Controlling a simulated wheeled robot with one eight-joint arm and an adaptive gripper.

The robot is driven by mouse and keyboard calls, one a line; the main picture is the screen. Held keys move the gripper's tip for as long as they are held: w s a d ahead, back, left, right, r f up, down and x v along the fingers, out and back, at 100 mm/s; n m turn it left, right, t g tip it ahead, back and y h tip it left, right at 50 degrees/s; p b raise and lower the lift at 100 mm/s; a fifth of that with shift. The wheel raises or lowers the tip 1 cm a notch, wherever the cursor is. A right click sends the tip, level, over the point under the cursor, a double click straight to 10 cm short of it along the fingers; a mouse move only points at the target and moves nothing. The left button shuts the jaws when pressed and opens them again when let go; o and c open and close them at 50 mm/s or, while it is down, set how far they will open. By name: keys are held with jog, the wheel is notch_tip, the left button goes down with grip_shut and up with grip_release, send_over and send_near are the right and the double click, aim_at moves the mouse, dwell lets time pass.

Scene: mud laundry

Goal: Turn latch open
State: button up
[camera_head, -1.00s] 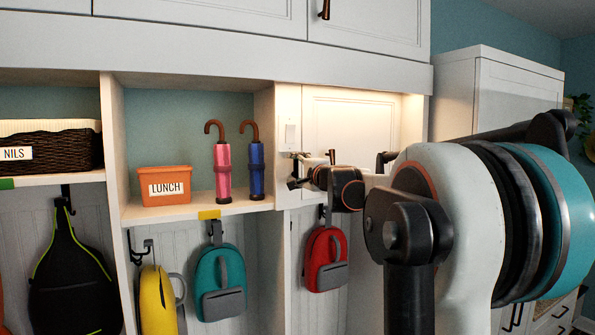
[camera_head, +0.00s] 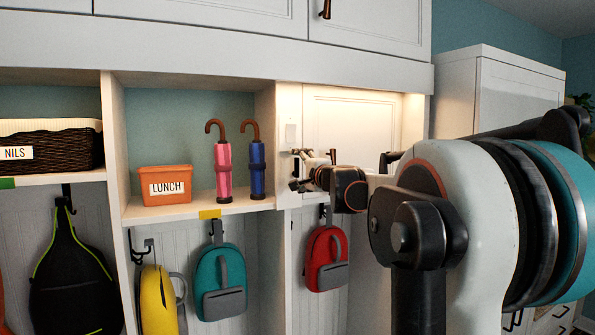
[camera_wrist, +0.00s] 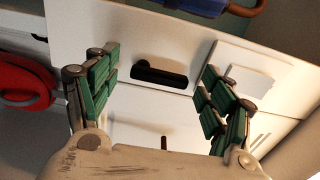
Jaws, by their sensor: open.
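The latch (camera_wrist: 160,75) is a short black bar on a white panel. In the wrist view it lies crosswise near the middle, in the space between my fingers. My gripper (camera_wrist: 162,64) is open, with one green-padded finger on each side of the latch. No finger visibly touches the latch, and I cannot tell how far off it is. In the head view my gripper (camera_head: 299,170) is at the post left of the lit white panel door (camera_head: 350,122). I cannot make out the latch there behind my gripper.
A white switch plate (camera_head: 291,133) is just above my gripper. A blue umbrella (camera_head: 257,170) and a pink umbrella (camera_head: 223,170) stand on the shelf to the left. A red backpack (camera_head: 326,258) hangs below. An orange lunch bin (camera_head: 166,184) sits farther left.

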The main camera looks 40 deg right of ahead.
jog(key=v, duration=0.7)
jog(key=shift+w, duration=0.1)
